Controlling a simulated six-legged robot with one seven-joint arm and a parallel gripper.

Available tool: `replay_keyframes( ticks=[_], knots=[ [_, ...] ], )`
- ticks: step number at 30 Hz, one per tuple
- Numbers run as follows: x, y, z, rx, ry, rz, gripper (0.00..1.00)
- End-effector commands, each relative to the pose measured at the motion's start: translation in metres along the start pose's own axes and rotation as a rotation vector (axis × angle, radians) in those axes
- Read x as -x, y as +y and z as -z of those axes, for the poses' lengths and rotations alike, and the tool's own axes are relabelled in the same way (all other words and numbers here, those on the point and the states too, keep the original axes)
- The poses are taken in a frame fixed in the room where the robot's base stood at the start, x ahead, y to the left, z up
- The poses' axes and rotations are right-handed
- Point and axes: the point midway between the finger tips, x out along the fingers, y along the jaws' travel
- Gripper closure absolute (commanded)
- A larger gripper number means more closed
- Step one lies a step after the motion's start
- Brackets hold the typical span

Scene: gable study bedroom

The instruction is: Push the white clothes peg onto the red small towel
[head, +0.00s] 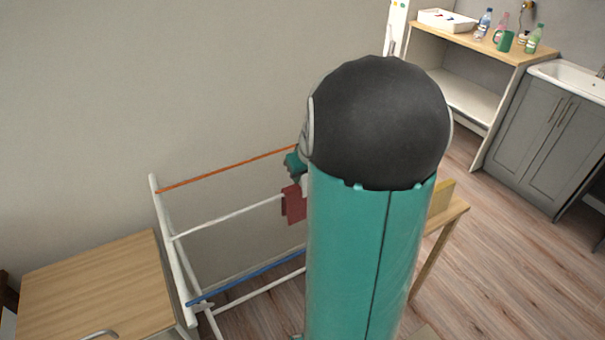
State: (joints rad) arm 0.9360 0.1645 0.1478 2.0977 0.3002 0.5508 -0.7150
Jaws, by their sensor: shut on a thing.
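The red small towel (293,204) hangs over the white middle bar of a drying rack, and my arm covers its right side. Part of my gripper (299,179) shows just above the towel, at the left edge of my arm. Its fingertips are small and mostly hidden. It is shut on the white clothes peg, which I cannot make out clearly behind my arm. I cannot tell whether the peg touches the towel.
The drying rack (174,238) has orange, white and blue bars and stands by the wall. A wooden-topped cabinet (95,285) is at lower left. A small wooden table (457,207) stands right of my arm. A shelf with bottles and a sink are farther back. Floor at right is clear.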

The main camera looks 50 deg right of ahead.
Motion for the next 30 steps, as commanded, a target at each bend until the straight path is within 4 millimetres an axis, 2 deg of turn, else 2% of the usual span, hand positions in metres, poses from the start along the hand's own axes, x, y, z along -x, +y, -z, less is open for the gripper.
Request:
replay_keyframes(
  ticks=[3,4,7,8,16,20,23,30],
  knots=[
    [-0.001,0.000,-0.001,0.000,0.000,0.000,1.00],
    [-0.001,0.000,-0.001,0.000,0.000,0.000,0.79],
    [-0.001,0.000,-0.001,0.000,0.000,0.000,0.59],
    [-0.001,0.000,-0.001,0.000,0.000,0.000,0.55],
    [-0.001,0.000,0.000,0.000,0.000,0.000,0.55],
    [0.007,0.001,0.000,0.000,0.002,-0.002,0.55],
    [0.021,0.001,0.001,0.001,0.003,-0.003,0.55],
    [0.073,0.000,0.001,0.002,0.005,-0.003,0.55]
  ],
)
